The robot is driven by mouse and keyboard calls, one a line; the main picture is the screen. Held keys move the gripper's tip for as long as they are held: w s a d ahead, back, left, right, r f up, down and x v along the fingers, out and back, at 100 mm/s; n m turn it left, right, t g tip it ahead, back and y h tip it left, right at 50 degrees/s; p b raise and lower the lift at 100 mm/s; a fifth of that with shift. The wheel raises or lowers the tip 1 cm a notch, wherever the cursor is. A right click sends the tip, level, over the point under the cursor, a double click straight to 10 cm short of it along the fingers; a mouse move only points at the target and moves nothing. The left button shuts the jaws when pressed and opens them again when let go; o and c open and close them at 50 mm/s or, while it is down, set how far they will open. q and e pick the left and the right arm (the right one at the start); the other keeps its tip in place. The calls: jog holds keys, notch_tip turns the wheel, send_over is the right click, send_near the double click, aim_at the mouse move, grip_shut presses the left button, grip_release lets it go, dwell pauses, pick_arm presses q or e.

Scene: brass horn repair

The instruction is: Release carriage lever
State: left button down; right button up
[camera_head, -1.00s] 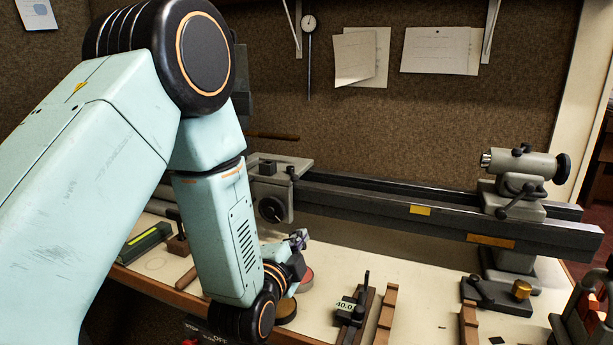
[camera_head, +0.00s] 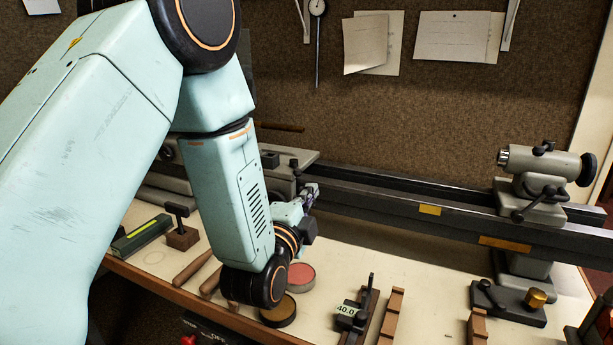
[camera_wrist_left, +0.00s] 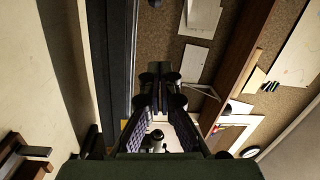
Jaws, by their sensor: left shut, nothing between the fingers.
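The grey lathe carriage (camera_head: 320,156) sits on the dark bed, partly hidden behind my left arm. A short dark knobbed lever (camera_head: 294,164) stands up at its top. My left gripper (camera_head: 313,188) is shut and empty, in front of the carriage's right end and just below that lever in the picture. I cannot tell whether it touches the carriage. In the left wrist view the fingers (camera_wrist_left: 157,75) are together, with nothing held between them. The carriage front and its handwheel are hidden by my arm. My right gripper is out of view.
The lathe bed (camera_head: 400,207) runs right to the grey tailstock (camera_head: 548,175). Red and brown round tins (camera_head: 301,276), a block marked 40.0 (camera_head: 349,310) and wooden strips (camera_head: 392,318) lie on the bench.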

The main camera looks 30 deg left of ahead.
pick_arm(q)
jog(key=w+a, duration=0.2)
jog(key=w, duration=0.9)
jog(key=shift+h, duration=0.3)
jog(key=s+a, duration=0.2)
jog(key=a, duration=0.1)
jog(key=shift+s+a+f, duration=0.15)
jog(key=shift+s+f, duration=0.05)
jog(key=shift+s, duration=0.15)
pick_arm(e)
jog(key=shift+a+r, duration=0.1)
pick_arm(q)
jog(key=shift+a+f+m, duration=0.1)
jog(key=shift+m, duration=0.2)
